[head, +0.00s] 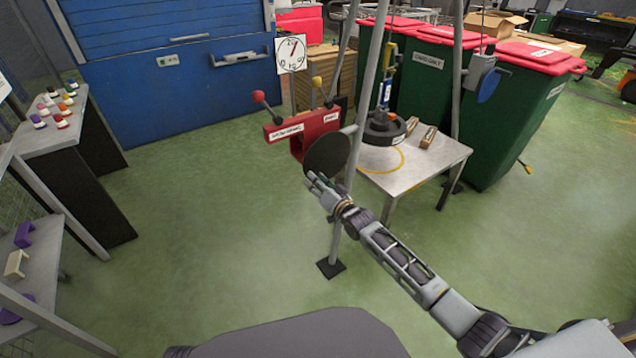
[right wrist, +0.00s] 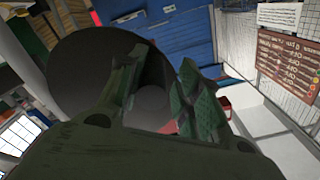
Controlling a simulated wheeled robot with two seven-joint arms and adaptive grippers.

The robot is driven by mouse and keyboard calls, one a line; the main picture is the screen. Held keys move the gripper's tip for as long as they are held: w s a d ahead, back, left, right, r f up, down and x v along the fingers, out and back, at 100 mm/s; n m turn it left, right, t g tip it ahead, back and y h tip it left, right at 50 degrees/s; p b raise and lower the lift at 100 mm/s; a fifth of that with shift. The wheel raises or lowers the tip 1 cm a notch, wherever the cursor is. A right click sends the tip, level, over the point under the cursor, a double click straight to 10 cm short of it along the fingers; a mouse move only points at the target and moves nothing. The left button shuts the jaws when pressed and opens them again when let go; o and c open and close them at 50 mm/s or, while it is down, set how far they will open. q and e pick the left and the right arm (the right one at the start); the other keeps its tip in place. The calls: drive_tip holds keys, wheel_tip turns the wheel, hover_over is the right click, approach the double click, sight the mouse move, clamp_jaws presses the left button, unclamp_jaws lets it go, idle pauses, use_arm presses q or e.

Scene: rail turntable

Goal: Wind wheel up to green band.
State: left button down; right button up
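A dark round wheel (head: 328,153) stands at the front of a red box (head: 302,132) with white labels, on a grey frame. My right gripper (head: 318,184) is at the wheel's lower edge. In the right wrist view, the dark wheel (right wrist: 88,72) fills the left and middle behind my fingers. The fingers (right wrist: 160,85) are spread apart, with a grey round part between them; I cannot tell whether they touch it. A white dial (head: 291,54) with a red needle hangs above; I cannot make out a green band. My left gripper is out of view.
Red-knobbed (head: 258,97) and yellow-knobbed (head: 317,82) levers rise from the box. A dark round weight (head: 384,130) is at a small metal table (head: 440,152), below a blue and yellow hanging part. Green bins (head: 430,75) stand behind.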

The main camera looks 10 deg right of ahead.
drive_tip(key=shift+w+r, duration=0.15)
drive_tip(key=shift+r, duration=0.25)
drive_tip(key=shift+d+f, duration=0.2)
drive_tip(key=shift+f, duration=0.1)
drive_tip(key=shift+s+d+f, duration=0.15)
drive_tip(key=shift+s+d, duration=0.05)
drive_tip(key=shift+s, duration=0.35)
drive_tip(key=v, duration=1)
drive_tip(key=shift+s, duration=0.35)
drive_tip(key=shift+d, duration=0.15)
